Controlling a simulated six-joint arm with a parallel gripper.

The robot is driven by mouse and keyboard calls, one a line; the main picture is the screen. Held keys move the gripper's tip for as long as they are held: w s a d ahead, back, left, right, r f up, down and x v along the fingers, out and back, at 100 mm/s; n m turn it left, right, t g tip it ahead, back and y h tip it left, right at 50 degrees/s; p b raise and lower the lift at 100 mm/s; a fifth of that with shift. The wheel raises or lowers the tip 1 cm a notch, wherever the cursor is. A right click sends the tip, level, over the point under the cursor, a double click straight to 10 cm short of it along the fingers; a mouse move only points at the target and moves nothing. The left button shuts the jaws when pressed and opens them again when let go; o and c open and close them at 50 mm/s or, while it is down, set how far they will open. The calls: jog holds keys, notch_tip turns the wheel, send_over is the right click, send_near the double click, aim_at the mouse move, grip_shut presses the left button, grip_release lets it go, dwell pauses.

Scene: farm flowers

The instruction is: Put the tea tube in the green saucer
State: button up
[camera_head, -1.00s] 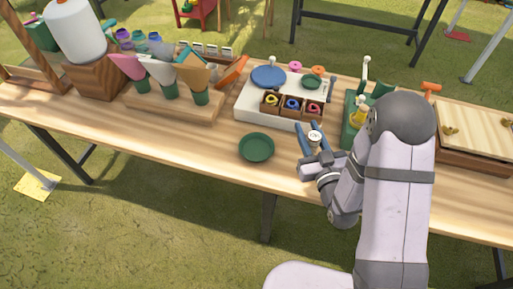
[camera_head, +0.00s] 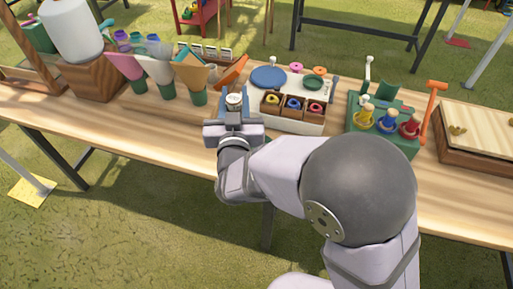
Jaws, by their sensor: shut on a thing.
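My gripper (camera_head: 235,112), with blue fingers, is shut on a small upright piece with a round whitish-grey top, which looks like the tea tube (camera_head: 234,101). Most of its body is hidden between the fingers. The gripper is over the left-middle of the wooden table, left of the white tray. The dark green saucer, seen a second ago on the front middle of the table, is now hidden by my gripper and wrist. I cannot tell how high the tube is or whether it touches anything.
The white tray (camera_head: 243,108) holds a blue plate (camera_head: 269,77), rings and small boxes. Right are a green stand (camera_head: 403,147) with colored bottles, an orange tool (camera_head: 433,108) and a wooden box (camera_head: 470,158). The front-left table is clear.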

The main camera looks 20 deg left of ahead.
jog(key=w+d+f+m+h, duration=0.1)
jog(key=d+f+h, duration=0.1)
jog(key=f, duration=0.3)
jog(key=w+d+f+m+t+h, duration=0.1)
jog(key=d+f+m+h, duration=0.1)
jog(key=f, duration=0.4)
jog(key=shift+w+d+f, duration=0.15)
jog(key=shift+w+d, duration=0.2)
jog(key=shift+d, duration=0.05)
jog(key=shift+f, duration=0.15)
jog(key=shift+f, duration=1.9)
jog(key=shift+f, duration=0.1)
